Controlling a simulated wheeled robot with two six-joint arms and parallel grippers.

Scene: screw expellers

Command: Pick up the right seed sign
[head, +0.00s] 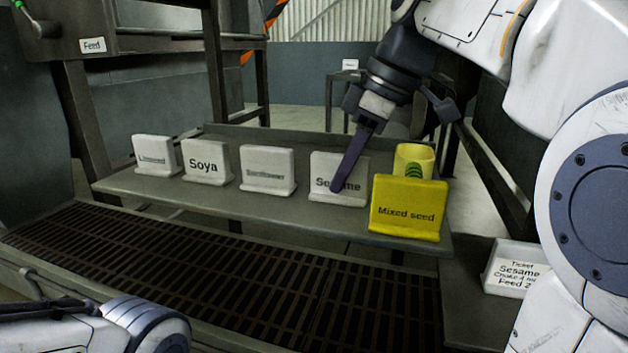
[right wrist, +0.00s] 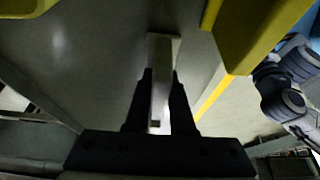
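The white Sesame sign (head: 321,169) stands upright on the grey shelf, between a blurred white sign and the yellow Mixed seed sign (head: 408,208). My right gripper (head: 338,188) reaches down over it from above, with one dark finger across its front face; the other finger is hidden behind it. In the right wrist view the sign (right wrist: 161,85) shows edge-on between both fingers, with no clear gap, so the gripper looks shut on it. Its base appears level with the shelf. A ticket (head: 515,269) reads Sesame, Choke 4 and Feed 2. My left gripper is out of view.
The Linseed (head: 155,154), Soya (head: 206,162) and blurred white sign (head: 267,169) stand left along the shelf (head: 120,184). A yellow cup (head: 415,157) stands behind the Mixed seed sign, close to my right gripper. A dark grate (head: 240,275) lies in front.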

